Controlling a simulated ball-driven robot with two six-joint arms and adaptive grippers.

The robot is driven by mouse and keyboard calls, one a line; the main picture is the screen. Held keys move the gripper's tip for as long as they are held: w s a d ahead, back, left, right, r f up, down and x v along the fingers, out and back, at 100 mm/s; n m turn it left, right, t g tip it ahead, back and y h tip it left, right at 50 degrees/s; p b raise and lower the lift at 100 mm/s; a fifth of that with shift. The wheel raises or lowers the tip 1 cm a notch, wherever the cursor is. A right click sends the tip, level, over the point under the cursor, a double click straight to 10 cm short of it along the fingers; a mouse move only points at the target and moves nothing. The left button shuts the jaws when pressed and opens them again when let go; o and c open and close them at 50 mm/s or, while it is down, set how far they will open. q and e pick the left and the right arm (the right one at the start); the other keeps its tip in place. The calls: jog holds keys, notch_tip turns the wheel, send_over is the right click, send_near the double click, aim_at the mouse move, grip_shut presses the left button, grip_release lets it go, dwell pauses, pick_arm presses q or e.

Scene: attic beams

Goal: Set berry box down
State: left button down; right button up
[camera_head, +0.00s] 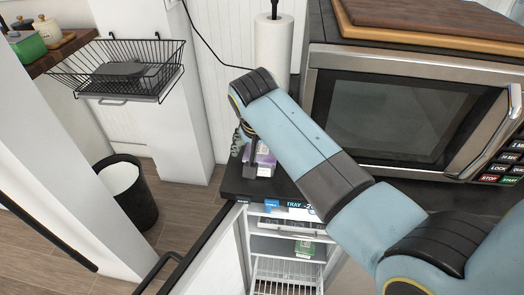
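A small purple and white box (263,160), which looks like the berry box, is at the front left of the dark countertop (243,185). My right arm reaches in from the right and its forearm hides part of the box. One dark finger of my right gripper (251,158) shows against the near left side of the box. The other finger is hidden, so I cannot tell whether it grips the box. The box looks upright at counter height; whether it fully rests there is unclear. My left gripper is not in view.
A microwave (400,110) and a paper towel roll (273,50) stand on the counter. A wire basket (125,70) hangs on the left, above a black bin (127,190).

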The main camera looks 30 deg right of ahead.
jog(key=shift+c, duration=0.4)
jog(key=c, duration=1.5)
